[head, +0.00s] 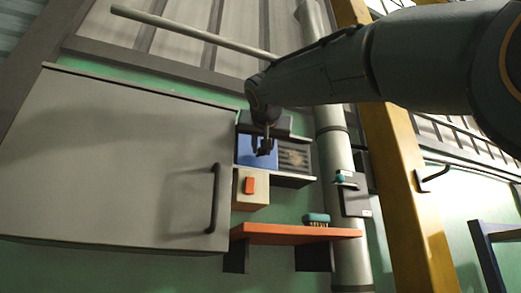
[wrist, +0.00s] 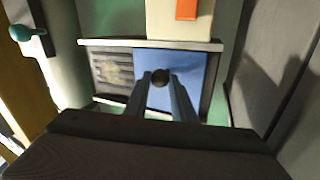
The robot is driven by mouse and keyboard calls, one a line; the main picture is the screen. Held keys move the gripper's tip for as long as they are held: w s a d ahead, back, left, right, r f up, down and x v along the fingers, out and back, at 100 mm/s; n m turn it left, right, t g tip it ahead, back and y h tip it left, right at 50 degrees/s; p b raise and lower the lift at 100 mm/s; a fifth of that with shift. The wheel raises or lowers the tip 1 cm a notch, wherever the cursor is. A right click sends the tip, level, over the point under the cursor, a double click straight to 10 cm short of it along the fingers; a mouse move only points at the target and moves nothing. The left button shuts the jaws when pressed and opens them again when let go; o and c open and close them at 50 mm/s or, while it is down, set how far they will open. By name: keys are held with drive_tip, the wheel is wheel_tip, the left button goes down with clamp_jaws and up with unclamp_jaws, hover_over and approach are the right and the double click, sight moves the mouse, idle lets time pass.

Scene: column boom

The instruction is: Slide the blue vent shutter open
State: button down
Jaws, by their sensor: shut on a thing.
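The blue vent shutter (head: 246,153) is a flat panel between two rails, covering the left part of the vent in the head view. The slatted grille (head: 294,157) shows open to its right. In the wrist view the shutter (wrist: 195,66) is on the right and the grille (wrist: 112,70) on the left. My gripper (head: 265,150) is at the shutter's face, its fingers (wrist: 160,82) shut around the dark round knob (wrist: 159,77). My gripper hides part of the shutter.
A beige box with an orange switch (head: 250,186) sits just below the vent. An orange shelf (head: 290,231) carries a teal-handled brush (head: 316,219). A large grey cabinet door (head: 115,160) with a dark handle (head: 214,198) is at left. A pipe (head: 337,150) and yellow post (head: 400,170) stand at right.

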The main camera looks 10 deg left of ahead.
drive_tip(key=c, duration=1.5)
unclamp_jaws()
drive_tip(key=b+v, duration=0.3)
drive_tip(key=v, duration=0.4)
drive_tip(key=shift+s, duration=0.4)
drive_tip(key=shift+d, duration=0.1)
